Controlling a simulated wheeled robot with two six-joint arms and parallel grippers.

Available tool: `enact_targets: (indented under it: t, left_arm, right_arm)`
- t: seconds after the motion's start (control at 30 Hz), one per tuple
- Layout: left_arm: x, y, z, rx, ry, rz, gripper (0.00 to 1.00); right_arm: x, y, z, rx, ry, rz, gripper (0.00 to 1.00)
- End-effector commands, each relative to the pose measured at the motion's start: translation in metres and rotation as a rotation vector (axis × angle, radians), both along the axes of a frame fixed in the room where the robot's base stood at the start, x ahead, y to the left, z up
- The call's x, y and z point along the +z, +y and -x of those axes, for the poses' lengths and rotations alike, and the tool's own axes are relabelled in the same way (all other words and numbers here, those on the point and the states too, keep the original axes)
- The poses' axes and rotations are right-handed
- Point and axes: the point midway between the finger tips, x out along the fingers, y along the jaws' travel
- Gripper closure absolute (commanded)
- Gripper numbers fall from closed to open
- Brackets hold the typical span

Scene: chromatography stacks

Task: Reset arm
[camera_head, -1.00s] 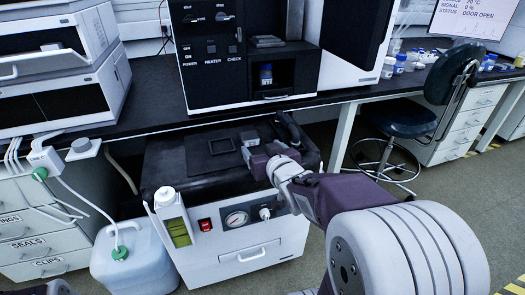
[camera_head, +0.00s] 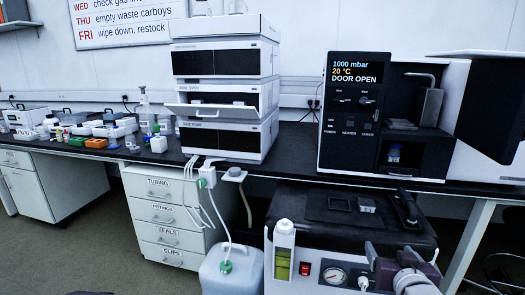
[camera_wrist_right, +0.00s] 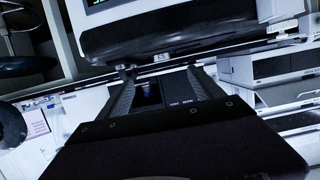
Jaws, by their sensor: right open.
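My right gripper (camera_head: 374,256) is low at the right in the head view, over the front of the black-topped pump unit (camera_head: 290,205). In the right wrist view its two fingers (camera_wrist_right: 160,88) stand apart with nothing held between them. The oven's display reads 1000 mbar, 20 °C, DOOR OPEN. My left gripper is not in view.
The chromatography stack (camera_head: 222,85) stands on the dark bench, with bottles and trays to its left. A white carboy (camera_head: 232,270) with tubes stands on the floor beside the drawer unit (camera_head: 165,215). The oven door (camera_head: 492,105) hangs open at right. Floor at lower left is clear.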

Motion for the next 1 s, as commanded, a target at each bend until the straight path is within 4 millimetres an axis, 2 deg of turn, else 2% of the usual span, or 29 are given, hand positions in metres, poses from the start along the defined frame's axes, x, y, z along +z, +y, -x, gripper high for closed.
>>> enact_targets:
  t: [0.03,0.27,0.43,0.57,0.67,0.77,0.9,1.0]
  left_arm:
    - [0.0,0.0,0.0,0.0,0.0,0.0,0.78]
    - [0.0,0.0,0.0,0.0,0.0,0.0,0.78]
    - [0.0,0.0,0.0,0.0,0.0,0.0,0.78]
    - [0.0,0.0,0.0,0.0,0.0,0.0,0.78]
    - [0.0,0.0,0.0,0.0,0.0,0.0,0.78]
    - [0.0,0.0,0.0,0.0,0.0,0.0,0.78]
    - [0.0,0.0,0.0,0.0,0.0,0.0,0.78]
    - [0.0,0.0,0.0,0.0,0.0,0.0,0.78]
  right_arm:
    - [-0.002,0.011,-0.004,0.029,0.005,-0.002,0.24]
    - [-0.028,0.054,-0.016,0.133,0.067,-0.032,0.24]
    - [-0.071,0.084,-0.012,0.175,0.212,-0.074,0.24]
    - [-0.113,0.102,0.004,0.19,0.38,-0.096,0.24]
    - [-0.146,0.114,0.026,0.195,0.532,-0.109,0.24]
    - [-0.177,0.122,0.056,0.197,0.703,-0.121,0.24]
    - [-0.209,0.127,0.112,0.181,0.968,-0.154,0.24]
    - [-0.218,0.131,0.158,0.19,1.158,-0.177,0.24]
